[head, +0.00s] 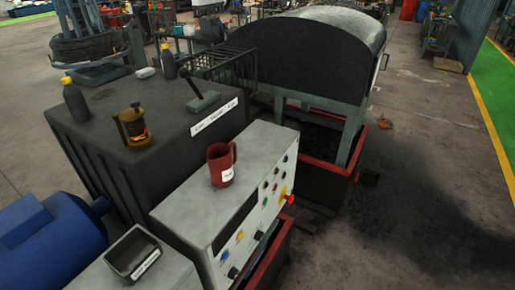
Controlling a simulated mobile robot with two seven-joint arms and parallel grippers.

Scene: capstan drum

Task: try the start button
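A light grey control cabinet (262,150) stands in the lower middle, its sloped front panel (250,215) facing right. The panel carries several small coloured buttons and knobs, a dark window and a larger red knob (290,199) on a yellow base at its right end. A small green button (265,202) sits near the panel's middle. Button labels are too small to read, so I cannot tell which is the start button. Neither of my grippers is in view.
A red mug (221,172) stands on the cabinet top. Left is a dark box (160,165) with a lever (201,98), a brass oiler (133,128) and dark bottles. A small tray (133,255) and blue motor (50,240) are at lower left. A big dark drum housing (300,60) stands behind.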

